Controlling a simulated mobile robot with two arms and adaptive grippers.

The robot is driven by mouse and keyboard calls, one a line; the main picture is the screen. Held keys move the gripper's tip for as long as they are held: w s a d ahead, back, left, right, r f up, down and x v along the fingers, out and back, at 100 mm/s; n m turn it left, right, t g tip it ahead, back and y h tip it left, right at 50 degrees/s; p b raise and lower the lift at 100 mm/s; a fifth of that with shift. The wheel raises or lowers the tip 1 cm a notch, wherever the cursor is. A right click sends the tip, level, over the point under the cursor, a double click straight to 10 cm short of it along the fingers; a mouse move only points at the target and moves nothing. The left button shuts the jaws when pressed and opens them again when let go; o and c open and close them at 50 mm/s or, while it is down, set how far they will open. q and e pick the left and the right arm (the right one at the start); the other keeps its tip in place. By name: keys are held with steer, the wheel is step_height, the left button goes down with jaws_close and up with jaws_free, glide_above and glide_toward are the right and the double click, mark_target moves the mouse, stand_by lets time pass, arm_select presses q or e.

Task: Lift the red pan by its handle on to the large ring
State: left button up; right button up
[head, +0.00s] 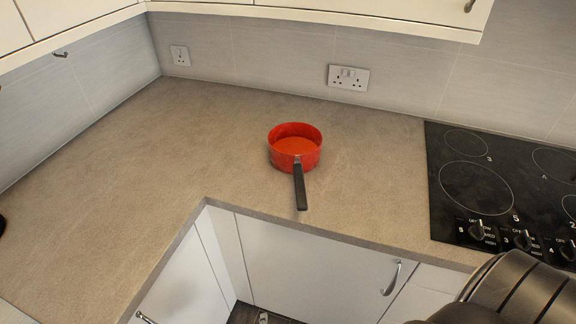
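The red pan (282,158) stands upright on the stone-coloured worktop in the middle of the head view. Its inside looks empty. Its black handle (300,188) points toward me, with its end near the worktop's front edge. The black hob (440,212) is set in the worktop on the right. Its large ring (477,188) is the front left circle, bare, to the right of the pan. Neither gripper shows. A dark rounded part at the bottom right is likely my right arm and covers the hob's front right corner.
Control knobs (478,230) line the hob's front edge. Wall cupboards (370,22) overhang the back of the worktop. Sockets (348,77) are on the wall. The worktop (375,180) between pan and hob is clear. Cabinet doors with a handle (391,278) are below the front edge.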

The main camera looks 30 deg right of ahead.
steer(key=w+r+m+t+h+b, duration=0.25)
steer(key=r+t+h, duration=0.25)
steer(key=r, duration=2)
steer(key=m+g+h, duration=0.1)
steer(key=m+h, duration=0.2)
glide_toward(302, 195)
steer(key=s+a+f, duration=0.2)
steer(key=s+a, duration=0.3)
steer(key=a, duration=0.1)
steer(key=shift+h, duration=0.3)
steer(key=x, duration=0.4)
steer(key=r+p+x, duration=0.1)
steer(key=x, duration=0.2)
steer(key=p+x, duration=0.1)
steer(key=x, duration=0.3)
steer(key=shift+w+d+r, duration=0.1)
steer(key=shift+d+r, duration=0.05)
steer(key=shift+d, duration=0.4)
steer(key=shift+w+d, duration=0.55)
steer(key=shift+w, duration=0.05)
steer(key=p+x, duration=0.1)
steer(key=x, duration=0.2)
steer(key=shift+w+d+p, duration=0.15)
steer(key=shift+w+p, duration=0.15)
steer(key=shift+p, duration=0.05)
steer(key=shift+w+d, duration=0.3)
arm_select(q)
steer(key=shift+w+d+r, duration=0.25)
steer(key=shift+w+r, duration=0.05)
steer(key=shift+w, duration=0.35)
